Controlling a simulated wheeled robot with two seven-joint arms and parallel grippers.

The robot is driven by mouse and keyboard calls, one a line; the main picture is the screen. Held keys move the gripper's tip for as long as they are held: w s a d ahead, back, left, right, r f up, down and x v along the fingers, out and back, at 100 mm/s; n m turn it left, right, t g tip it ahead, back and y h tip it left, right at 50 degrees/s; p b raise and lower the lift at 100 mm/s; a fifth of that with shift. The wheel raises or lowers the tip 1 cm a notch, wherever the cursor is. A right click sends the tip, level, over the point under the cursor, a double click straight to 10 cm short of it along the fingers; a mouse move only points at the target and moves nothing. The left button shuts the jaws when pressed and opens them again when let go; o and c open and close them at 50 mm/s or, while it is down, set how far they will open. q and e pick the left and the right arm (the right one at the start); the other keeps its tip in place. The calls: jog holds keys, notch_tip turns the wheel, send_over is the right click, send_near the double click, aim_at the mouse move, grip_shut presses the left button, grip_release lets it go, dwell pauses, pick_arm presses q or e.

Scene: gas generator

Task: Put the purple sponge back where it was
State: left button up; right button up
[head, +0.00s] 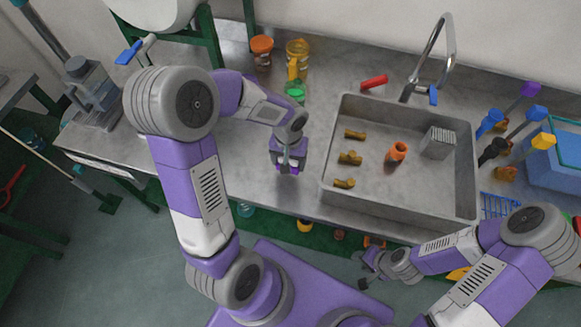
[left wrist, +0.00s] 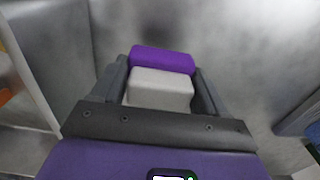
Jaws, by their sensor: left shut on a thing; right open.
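The purple sponge (left wrist: 162,60) is a block with a purple layer and a pale grey layer, seen between my left gripper's fingers in the left wrist view. My left gripper (head: 289,164) is shut on it, above the steel counter just left of the sink. In the head view only a little purple of the sponge (head: 282,170) shows at the fingertips; the gripper hides the rest. I cannot tell whether the sponge touches the counter. My right gripper (head: 359,270) is open and empty, low in front of the counter's edge.
The steel sink (head: 400,185) holds several brown pieces, an orange cup (head: 397,152) and a grey ridged block (head: 437,143). Orange and yellow jars (head: 297,55) stand behind. Coloured-handled brushes and a blue bin (head: 560,160) are at right. The counter around my left gripper is clear.

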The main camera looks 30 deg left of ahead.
pick_arm(q)
notch_tip(320, 180, down, 4)
jog(key=shift+r+b, duration=0.1)
jog(key=shift+b, duration=0.4)
jog(key=shift+f, duration=0.4)
jog(key=shift+f, duration=0.1)
jog(key=o, duration=0.9)
jog(key=shift+o, duration=0.2)
